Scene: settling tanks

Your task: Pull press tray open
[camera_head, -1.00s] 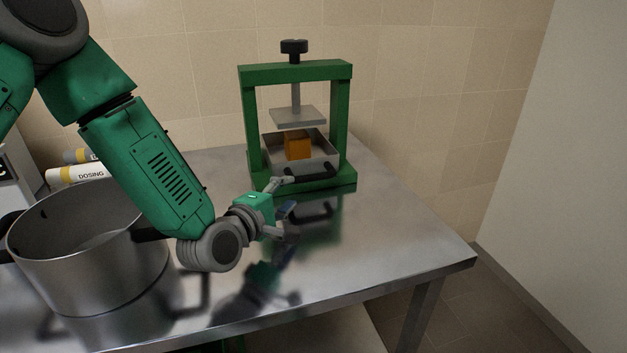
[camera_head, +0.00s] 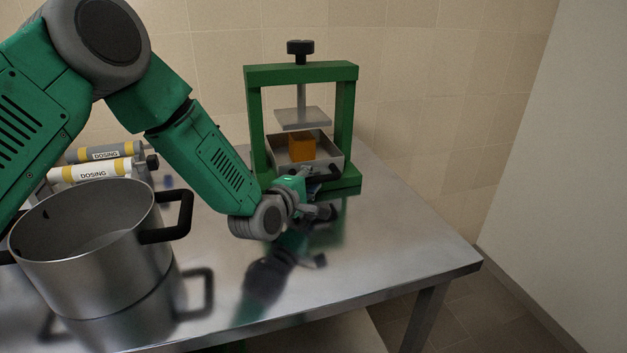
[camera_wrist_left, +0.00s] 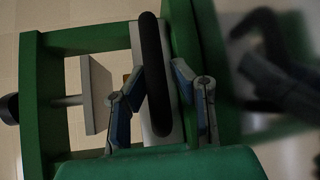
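The green press (camera_head: 349,110) stands upright at the back of the steel table. Its grey metal tray (camera_head: 277,152) sits in the frame under the raised press plate (camera_head: 302,118), with an orange block (camera_head: 302,147) in it. A black bar handle (camera_head: 330,173) is on the tray's front. My left gripper (camera_head: 318,192) is at the handle and partly hides it. In the left wrist view the black handle (camera_wrist_left: 156,75) stands between the two fingers (camera_wrist_left: 160,85), one on each side. The fingers look spread, with narrow gaps to the handle; contact is unclear. My right gripper is not in view.
A large steel pot (camera_head: 90,250) with black handles stands at the front left. Cylinders labelled DOSING (camera_head: 95,172) lie behind it. The table top (camera_head: 380,240) in front of and right of the press is clear. A tiled wall is behind.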

